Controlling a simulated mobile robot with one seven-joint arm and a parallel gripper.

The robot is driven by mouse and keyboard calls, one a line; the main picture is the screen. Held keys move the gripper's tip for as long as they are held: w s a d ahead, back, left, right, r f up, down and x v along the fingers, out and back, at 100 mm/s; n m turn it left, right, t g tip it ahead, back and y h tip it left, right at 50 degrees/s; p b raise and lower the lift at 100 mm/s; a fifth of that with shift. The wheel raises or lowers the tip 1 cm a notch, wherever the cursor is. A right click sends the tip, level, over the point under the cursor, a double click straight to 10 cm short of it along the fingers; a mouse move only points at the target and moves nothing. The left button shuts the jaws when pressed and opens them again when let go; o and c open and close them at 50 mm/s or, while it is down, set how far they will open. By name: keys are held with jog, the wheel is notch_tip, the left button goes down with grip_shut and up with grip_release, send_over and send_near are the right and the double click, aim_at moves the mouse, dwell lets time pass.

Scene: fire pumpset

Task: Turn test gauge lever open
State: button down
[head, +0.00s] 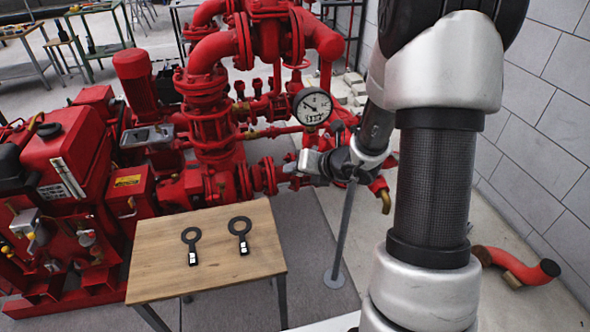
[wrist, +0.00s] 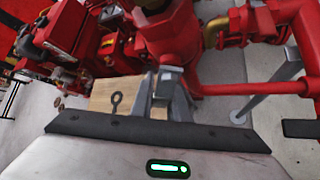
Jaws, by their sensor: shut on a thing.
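The round white pressure gauge (head: 312,107) stands on the red pipework in the head view, with its needle and dial facing me. My gripper (head: 297,169) is just below and left of the gauge, against the red pipes. In the wrist view my gripper (wrist: 164,78) shows its grey fingers close together in front of a red pipe body. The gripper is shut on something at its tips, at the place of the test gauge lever. The lever itself is hidden by the fingers, so its angle cannot be told.
A wooden table (head: 155,267) with two dark ring-ended tools (head: 240,232) stands at front left. Red pump machinery (head: 215,120) fills the middle and left. A thin grey post (head: 343,235) stands below my gripper. A red pipe elbow (head: 520,268) lies by the right wall.

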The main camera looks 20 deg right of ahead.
jog(key=c, duration=1.7)
grip_release()
jog(key=p+v, duration=0.5)
jog(key=v, duration=1.2)
jog(key=shift+s+d+r, duration=0.1)
jog(key=shift+r, duration=0.05)
